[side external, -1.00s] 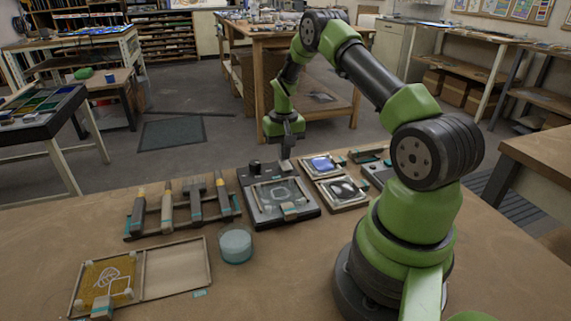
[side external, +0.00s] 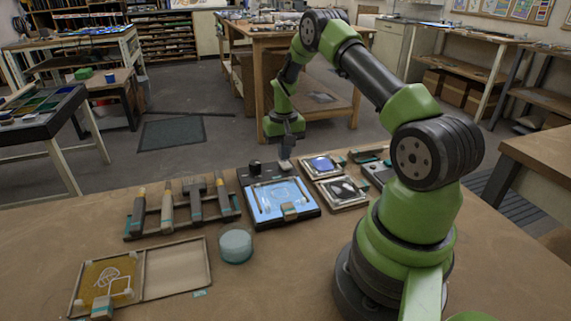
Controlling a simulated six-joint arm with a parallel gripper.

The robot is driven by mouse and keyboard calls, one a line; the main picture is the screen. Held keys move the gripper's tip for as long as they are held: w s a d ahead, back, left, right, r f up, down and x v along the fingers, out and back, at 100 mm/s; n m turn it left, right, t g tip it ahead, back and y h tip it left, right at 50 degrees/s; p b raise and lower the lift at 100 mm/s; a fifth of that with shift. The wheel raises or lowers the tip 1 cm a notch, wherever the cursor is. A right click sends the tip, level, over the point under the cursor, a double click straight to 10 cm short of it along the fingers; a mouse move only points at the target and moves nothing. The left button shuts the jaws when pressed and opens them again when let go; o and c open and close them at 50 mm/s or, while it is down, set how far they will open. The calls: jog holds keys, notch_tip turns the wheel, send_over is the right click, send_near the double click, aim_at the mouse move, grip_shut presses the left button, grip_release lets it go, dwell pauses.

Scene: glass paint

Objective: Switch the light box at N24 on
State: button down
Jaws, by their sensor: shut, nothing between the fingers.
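The light box (side external: 263,218) stands on the table in the middle of the side external view. Its panel glows pale blue-white, and a pane with faint drawn lines lies on it. A black knob (side external: 255,167) stands at its back left corner. My gripper (side external: 285,165) is shut and empty, pointing down at the back right edge of the light box. I cannot tell whether its fingertips touch the box there. The switch itself is hidden or too small to make out. No N24 label is readable.
A rack of several brush-like tools (side external: 183,211) stands to the left. A round translucent cup (side external: 235,245) and an open wooden frame case (side external: 173,271) are in front. Two small framed panes (side external: 343,194) lie right of the light box. The table's front middle is clear.

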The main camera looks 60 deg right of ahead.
jog(key=shift+r, duration=2.95)
jog(key=shift+a+r, duration=0.1)
jog(key=s+a+r+n+t, duration=0.1)
jog(key=a+r+n+t, duration=0.15)
jog(key=a+r, duration=1.2)
jog(key=s+a+r+n+t+y, duration=0.1)
jog(key=s+a+r+t, duration=0.1)
jog(key=s+a, duration=0.4)
jog(key=s+a+r+n+t+y, duration=0.1)
jog(key=s+a+r, duration=0.3)
jog(key=s, duration=0.5)
jog(key=shift+s+a+r+t, duration=0.2)
jog(key=shift+s+a+t, duration=0.15)
jog(key=shift+a+t, duration=0.6)
